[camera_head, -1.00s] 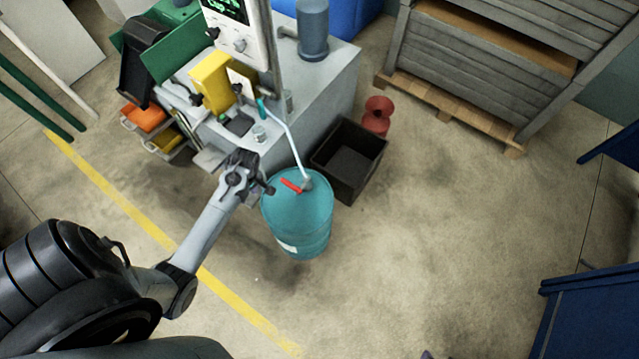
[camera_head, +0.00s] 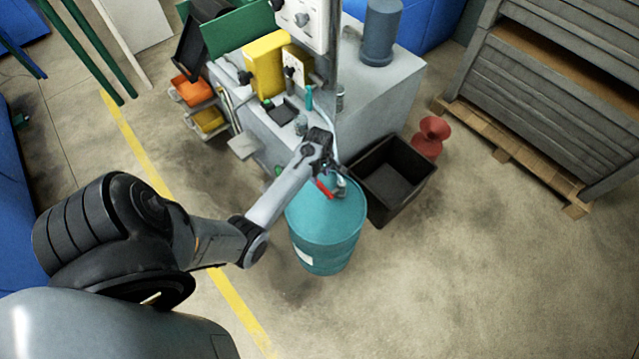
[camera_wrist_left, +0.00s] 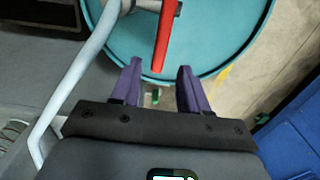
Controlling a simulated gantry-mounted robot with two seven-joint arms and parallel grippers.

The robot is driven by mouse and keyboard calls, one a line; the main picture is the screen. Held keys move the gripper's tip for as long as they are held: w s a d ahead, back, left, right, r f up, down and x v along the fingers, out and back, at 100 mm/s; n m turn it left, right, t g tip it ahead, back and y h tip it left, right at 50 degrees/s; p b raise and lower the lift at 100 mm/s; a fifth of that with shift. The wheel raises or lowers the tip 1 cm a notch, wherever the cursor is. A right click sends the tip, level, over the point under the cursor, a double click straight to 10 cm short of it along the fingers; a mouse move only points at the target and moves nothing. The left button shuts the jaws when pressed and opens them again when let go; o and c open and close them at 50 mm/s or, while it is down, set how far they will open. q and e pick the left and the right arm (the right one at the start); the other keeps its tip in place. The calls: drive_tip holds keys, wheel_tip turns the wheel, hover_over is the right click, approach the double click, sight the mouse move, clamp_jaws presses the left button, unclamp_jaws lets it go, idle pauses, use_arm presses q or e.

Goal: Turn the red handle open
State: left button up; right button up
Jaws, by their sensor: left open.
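The red handle (camera_head: 324,189) sits on top of a teal drum (camera_head: 326,238), beside a grey fitting with a pale hose. My left gripper (camera_head: 331,170) is right at the handle, by the drum's rear rim, and hides part of it in the head view. In the left wrist view, the red handle (camera_wrist_left: 166,38) points down toward the gap between the purple fingers. My left gripper (camera_wrist_left: 160,67) is open there and holds nothing. My right gripper is not in view.
A black bin (camera_head: 392,178) stands right of the drum, with a red spool-shaped object (camera_head: 430,138) behind it. The grey machine (camera_head: 385,100) with a yellow box (camera_head: 266,65) stands behind. The pale hose (camera_wrist_left: 75,80) runs close on the left. Floor at right is clear.

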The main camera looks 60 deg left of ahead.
sight(319, 183)
use_arm(q)
drive_tip(key=shift+f+b, duration=0.75)
drive_tip(key=shift+f, duration=2.05)
drive_tip(key=shift+c, duration=0.4)
clamp_jaws()
